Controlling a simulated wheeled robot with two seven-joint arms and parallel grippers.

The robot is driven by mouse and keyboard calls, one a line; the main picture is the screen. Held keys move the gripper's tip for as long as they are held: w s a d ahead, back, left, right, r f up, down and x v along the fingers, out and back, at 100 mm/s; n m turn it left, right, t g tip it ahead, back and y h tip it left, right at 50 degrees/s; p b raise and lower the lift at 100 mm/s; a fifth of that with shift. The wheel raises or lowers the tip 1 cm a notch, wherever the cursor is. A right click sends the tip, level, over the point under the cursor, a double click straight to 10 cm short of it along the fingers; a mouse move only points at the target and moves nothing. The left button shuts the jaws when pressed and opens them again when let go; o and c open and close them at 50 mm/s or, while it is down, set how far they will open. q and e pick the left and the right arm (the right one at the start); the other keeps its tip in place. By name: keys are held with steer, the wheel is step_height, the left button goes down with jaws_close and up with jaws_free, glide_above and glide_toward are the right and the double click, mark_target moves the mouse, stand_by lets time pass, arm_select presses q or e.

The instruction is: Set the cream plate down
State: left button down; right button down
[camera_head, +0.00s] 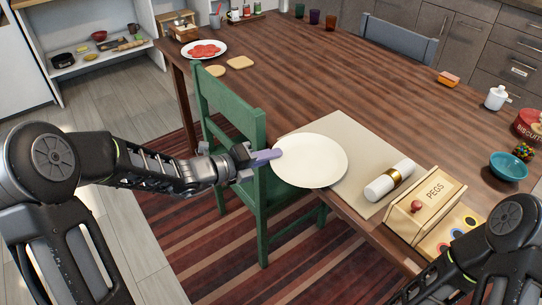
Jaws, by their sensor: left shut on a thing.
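The cream plate (312,161) is at the near left edge of the table, over the left part of a beige placemat (345,130). My left gripper (265,157) is shut on the plate's left rim, coming in from the left above the green chair. The plate looks about level, and its left side reaches past the table edge. I cannot tell whether its underside touches the mat. Part of my right arm shows at the lower right, but its gripper is out of view.
A rolled napkin (390,181) lies on the mat right of the plate. A pegs box (425,206) stands at the near edge, with a teal bowl (508,166) farther right. The green chair (235,125) stands against the table. The table's middle (370,85) is clear.

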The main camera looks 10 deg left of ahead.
arm_select(q)
steer(key=shift+f, duration=0.1)
steer(key=c, duration=1.6)
jaws_free()
steer(key=shift+r, duration=0.25)
steer(key=p+v, duration=0.2)
steer(key=v, duration=1)
steer(key=shift+f, duration=0.1)
steer(key=shift+d, duration=0.1)
